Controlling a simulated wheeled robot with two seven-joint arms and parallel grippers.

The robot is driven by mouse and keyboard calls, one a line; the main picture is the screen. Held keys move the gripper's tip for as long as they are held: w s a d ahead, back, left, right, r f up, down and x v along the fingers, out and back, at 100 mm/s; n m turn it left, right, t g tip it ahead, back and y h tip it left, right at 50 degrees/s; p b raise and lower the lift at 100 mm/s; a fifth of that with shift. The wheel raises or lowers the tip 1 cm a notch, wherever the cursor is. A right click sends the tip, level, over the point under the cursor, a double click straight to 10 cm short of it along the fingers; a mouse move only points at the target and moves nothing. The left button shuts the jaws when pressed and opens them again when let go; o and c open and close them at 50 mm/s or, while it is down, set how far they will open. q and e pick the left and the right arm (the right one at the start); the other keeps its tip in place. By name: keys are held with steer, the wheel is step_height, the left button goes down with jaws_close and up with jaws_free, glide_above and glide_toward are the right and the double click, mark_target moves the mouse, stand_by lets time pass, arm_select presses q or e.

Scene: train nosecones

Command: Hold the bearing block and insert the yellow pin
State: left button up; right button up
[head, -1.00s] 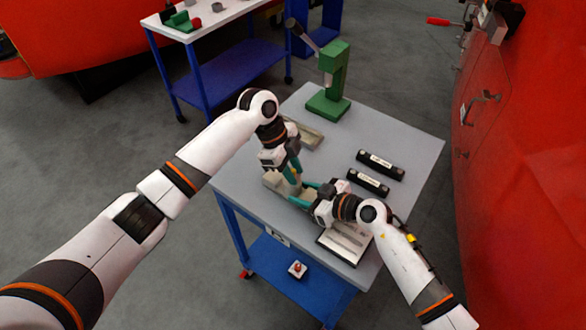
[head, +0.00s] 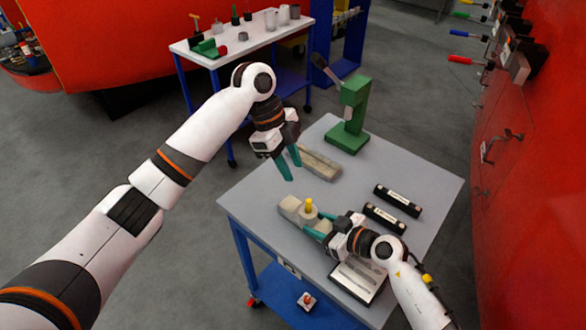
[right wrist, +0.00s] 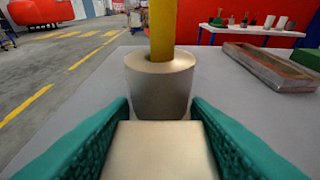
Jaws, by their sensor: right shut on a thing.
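The pale metal bearing block (head: 290,207) sits on the grey table, with a round boss. The yellow pin (head: 309,206) stands upright in the boss, its upper part showing above the rim. In the right wrist view, the pin (right wrist: 162,30) rises from the hole in the boss (right wrist: 160,85); its lower end is hidden inside. My right gripper (head: 315,225) is shut on the bearing block, with teal fingers on both sides of its flat part (right wrist: 160,150). My left gripper (head: 290,167) is open and empty, above and behind the block, apart from the pin.
A shallow tray (head: 325,163) lies behind the block. A green press (head: 348,115) stands at the table's back. Two black bars (head: 397,201) lie on the right. A tray with metal pieces (head: 357,280) lies near the front, by my right arm. The table's left front is bare.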

steer(key=o, duration=1.4)
steer(key=shift+o, duration=0.2)
